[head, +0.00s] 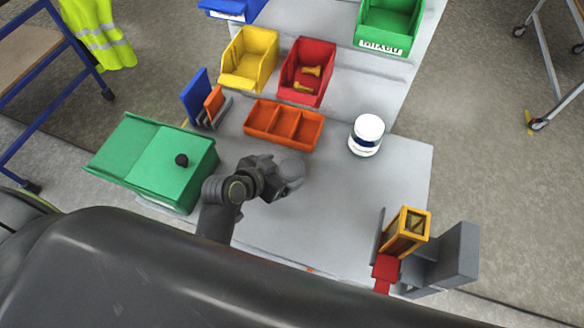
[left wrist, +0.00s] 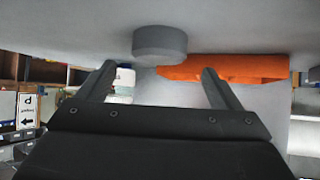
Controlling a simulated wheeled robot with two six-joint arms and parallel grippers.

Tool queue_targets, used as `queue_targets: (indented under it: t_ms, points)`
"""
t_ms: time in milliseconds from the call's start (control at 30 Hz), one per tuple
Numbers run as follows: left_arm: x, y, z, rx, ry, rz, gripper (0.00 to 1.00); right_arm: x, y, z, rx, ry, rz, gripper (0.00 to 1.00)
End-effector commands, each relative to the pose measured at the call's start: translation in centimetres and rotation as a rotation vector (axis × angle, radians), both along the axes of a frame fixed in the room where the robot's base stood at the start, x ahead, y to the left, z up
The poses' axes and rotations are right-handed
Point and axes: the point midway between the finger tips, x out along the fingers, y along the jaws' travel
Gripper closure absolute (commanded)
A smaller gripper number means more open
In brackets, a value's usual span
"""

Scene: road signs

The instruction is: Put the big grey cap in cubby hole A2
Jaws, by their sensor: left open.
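The big grey cap (head: 291,168) appears as a round grey shape on the grey table, right at the end of my left gripper (head: 276,176). In the left wrist view the cap (left wrist: 160,44) is a short grey cylinder just beyond the fingertips, between their lines. My left gripper (left wrist: 157,72) is open and empty there, with a gap to the cap. In the head view the gripper hides part of the cap. No cubby hole labelled A2 can be made out. My right gripper is not in view.
An orange divided tray (head: 284,125) lies behind the cap. A green box (head: 150,160) stands left, a white tub (head: 366,135) right. A yellow crate (head: 407,232) stands by a grey bracket (head: 457,255) at front right. Yellow (head: 249,58) and red bins (head: 307,71) are behind.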

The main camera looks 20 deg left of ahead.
Motion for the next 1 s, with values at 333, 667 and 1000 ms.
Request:
queue_targets:
  t_ms: [333, 667, 1000]
  points:
    - [2.5, -1.4, -2.2, -0.001, 0.002, -0.001, 0.13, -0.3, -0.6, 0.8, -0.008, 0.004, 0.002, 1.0]
    - [3.6, -1.8, -3.2, 0.0, 0.0, 0.001, 0.13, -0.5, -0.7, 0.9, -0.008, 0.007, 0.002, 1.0]
    - [3.6, -1.8, -3.2, 0.0, 0.001, 0.001, 0.42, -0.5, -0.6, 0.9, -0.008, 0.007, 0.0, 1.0]
